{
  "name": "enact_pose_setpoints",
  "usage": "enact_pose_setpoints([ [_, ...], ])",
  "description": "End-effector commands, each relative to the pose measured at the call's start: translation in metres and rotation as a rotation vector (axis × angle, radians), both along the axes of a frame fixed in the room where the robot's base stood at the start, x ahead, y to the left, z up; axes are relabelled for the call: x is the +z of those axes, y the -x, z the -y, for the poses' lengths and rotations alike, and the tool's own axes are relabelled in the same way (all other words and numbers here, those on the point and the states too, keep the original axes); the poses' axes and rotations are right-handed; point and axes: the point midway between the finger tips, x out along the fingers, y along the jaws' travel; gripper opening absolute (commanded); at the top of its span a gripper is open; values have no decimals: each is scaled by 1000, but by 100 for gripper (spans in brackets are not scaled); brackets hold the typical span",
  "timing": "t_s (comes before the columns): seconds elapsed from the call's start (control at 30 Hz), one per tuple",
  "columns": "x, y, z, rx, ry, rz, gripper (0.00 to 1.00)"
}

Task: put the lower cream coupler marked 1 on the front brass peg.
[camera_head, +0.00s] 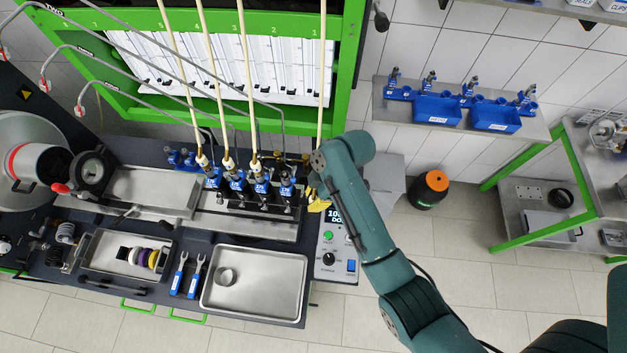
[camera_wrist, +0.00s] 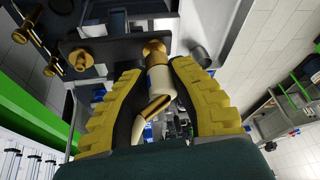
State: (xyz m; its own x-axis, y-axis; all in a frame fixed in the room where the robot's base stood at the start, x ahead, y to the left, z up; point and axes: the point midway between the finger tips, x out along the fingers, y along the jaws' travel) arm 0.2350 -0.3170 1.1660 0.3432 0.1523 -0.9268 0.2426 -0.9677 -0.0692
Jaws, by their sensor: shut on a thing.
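The cream coupler (camera_wrist: 161,79) is between the yellow fingers of my gripper (camera_wrist: 165,85) in the wrist view. The fingers are shut on it, and a cream hose (camera_wrist: 152,106) runs from its near end. A brass peg (camera_wrist: 153,49) is directly beyond the coupler's far end and in line with it. The two appear to meet, but I cannot tell whether the coupler is seated. The number on the coupler is not readable. In the head view my gripper (camera_head: 318,203) is at the bench's right end, and my arm hides the coupler there.
Other brass fittings (camera_wrist: 80,59) stand left of the peg in the wrist view. In the head view, several blue pump units (camera_head: 262,187) with cream hoses stand left of my gripper. A control box (camera_head: 336,250) is just below it, and a steel tray (camera_head: 265,285) lies at the front.

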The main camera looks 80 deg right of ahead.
Motion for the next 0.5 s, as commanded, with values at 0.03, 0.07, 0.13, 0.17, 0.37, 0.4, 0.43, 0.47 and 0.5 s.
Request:
enact_pose_setpoints([
  [0.03,0,0,0,0,1,0,0],
  [0.07,0,0,0,0,1,0,0],
  [0.13,0,0,0,0,1,0,0],
  [0.17,0,0,0,0,1,0,0],
  [0.37,-3,0,0,0,0,0,0],
  [0.4,-4,0,0,0,0,0,0],
  [0.43,-5,0,0,0,0,0,0],
  [0.47,-5,0,0,0,0,0,0],
  [0.5,-6,0,0,0,0,0,0],
])
